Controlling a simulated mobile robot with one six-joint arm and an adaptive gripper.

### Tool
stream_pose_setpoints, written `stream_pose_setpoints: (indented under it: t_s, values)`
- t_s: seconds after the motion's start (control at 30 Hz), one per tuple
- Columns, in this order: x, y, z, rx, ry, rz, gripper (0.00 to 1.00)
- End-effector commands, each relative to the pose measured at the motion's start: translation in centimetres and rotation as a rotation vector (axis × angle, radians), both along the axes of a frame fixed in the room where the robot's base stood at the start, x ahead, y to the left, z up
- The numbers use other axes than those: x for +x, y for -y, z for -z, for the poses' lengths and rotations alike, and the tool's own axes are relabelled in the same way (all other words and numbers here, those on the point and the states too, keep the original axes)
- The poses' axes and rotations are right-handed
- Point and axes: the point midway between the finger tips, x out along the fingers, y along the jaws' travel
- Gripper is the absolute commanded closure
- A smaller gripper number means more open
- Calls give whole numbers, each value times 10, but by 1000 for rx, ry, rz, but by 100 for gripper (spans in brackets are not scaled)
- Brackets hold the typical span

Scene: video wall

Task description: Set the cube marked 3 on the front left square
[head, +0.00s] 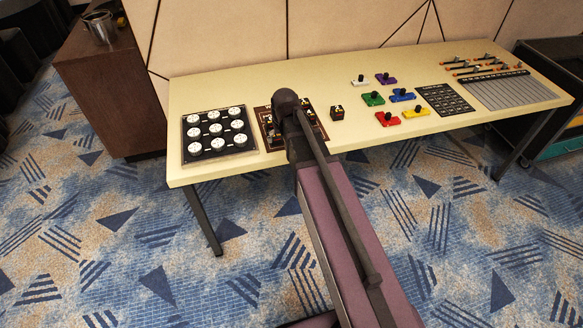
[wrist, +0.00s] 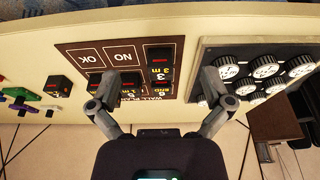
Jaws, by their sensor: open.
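My gripper (wrist: 157,82) is open in the wrist view, with its two fingers spread over a dark brown board (wrist: 90,50) printed "WALL PLAN", "NO" and "OK". A dark cube (wrist: 159,54) with a red mark and what looks like a 3 stands near the board's front left corner, upside down in this view. It is beyond the fingertips, and I see no contact. More dark cubes stand farther back, one (wrist: 130,78) between the fingers; their markings are hard to read. In the head view my arm covers much of the board (head: 264,120).
One dark cube (head: 337,113) stands right of the board. Left is a black panel with white dials (head: 215,133). Farther right are coloured knobbed blocks (head: 388,118), a black grid sheet (head: 444,99) and a grey slotted board (head: 505,90). The cream table (head: 240,86) is clear behind the board.

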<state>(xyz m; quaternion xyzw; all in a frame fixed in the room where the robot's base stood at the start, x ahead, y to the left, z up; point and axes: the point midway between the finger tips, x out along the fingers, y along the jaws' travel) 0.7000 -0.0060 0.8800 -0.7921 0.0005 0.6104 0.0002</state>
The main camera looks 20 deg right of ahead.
Motion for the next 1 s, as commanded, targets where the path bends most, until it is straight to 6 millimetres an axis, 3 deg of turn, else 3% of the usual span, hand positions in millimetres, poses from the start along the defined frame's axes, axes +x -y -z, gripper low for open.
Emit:
stream_pose_setpoints:
  t_s: [0.03, 0.2, 0.3, 0.4, 1.0]
  values:
    - [-31, -1, 1, 0, -33, 0, 0]
    - [-106, -4, 5, 1, -153, 0, 0]
    - [-138, -5, 6, 1, -208, -1, 0]
    - [-157, -6, 6, 1, -243, -1, 0]
    - [-162, -6, 6, 1, -259, -1, 0]
